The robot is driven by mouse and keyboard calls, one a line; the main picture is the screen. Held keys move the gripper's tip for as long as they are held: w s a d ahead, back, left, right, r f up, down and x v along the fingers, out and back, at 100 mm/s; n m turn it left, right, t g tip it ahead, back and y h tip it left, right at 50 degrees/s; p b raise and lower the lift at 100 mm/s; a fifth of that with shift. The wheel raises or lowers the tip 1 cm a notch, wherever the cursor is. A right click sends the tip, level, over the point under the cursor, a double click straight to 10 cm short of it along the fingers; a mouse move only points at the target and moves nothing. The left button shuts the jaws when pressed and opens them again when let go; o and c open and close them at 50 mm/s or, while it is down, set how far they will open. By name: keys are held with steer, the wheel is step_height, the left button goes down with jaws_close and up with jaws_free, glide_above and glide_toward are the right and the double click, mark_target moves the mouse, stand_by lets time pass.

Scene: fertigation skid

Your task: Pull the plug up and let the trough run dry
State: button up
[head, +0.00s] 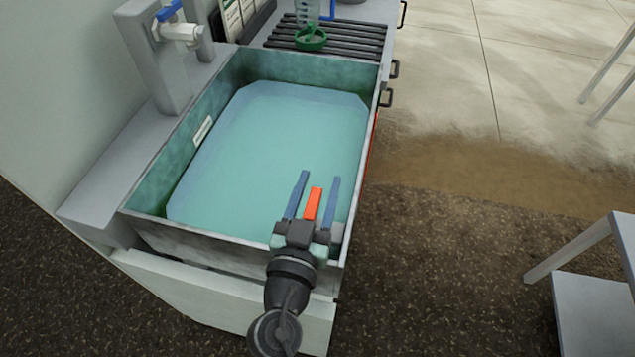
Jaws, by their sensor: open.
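The trough (185,238) is a grey rectangular basin holding pale blue-green water (265,140). My gripper (320,176) is over the near right part of the trough, with its two blue fingers spread apart. An orange-red bar (313,203) shows between the fingers, touching neither in this view. I cannot tell whether it is the plug's pull or part of my gripper. No plug is clearly visible elsewhere in the water. My gripper and wrist hide part of the near right rim.
A grey post with a blue-handled white tap (181,32) stands at the trough's left. Beyond the trough is a slatted rack (350,38) with a green-based clear vessel (311,38). Grey shelving (595,300) stands at the right. The floor between is open, with a brown stain.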

jaws_close()
stand_by(1.4)
